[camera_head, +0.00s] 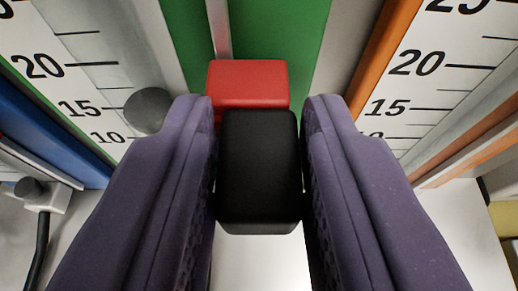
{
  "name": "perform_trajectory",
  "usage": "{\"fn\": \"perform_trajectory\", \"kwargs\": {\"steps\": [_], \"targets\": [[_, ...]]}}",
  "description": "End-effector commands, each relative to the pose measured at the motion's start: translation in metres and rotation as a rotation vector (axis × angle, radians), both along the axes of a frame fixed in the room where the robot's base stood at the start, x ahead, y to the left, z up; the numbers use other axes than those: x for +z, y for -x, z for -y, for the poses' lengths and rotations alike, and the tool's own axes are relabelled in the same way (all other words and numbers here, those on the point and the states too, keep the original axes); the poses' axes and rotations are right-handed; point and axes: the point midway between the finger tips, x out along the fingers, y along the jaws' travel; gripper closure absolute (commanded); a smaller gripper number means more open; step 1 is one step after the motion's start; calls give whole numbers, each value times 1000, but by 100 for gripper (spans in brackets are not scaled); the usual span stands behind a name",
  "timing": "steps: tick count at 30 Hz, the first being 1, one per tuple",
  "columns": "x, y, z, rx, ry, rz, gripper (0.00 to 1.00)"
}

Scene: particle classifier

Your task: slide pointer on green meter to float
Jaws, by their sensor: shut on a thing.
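The green meter (280,35) stands in the top middle, a green panel with a thin metal strip (219,28) running up it. A red block (248,80), which looks like part of the pointer, sits against the green panel near its lower end. A black block (259,165) is in front of the red one and appears to be the pointer's handle. My gripper (259,160) has its two purple fingers on either side of the black block and is shut on it. A grey round thing (148,110) lies beside the left finger, on the left scale. I cannot tell which thing is the float.
A numbered scale (65,60) is on the left and another (455,65) on the right, beside an orange panel (385,45). A blue panel (40,130) and a cabled fitting (45,195) are at far left. White floor shows below.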

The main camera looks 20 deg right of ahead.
Motion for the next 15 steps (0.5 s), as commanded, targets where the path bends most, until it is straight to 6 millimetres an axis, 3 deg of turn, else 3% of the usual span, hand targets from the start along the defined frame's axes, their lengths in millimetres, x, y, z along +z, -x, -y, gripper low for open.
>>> {"fn": "perform_trajectory", "kwargs": {"steps": [5,6,8,15], "targets": [[-6,1,0,0,-3,-10,100],[-6,1,0,0,-3,-10,65],[-6,1,0,0,-2,-9,51],[-5,1,0,0,-3,-7,49]]}}
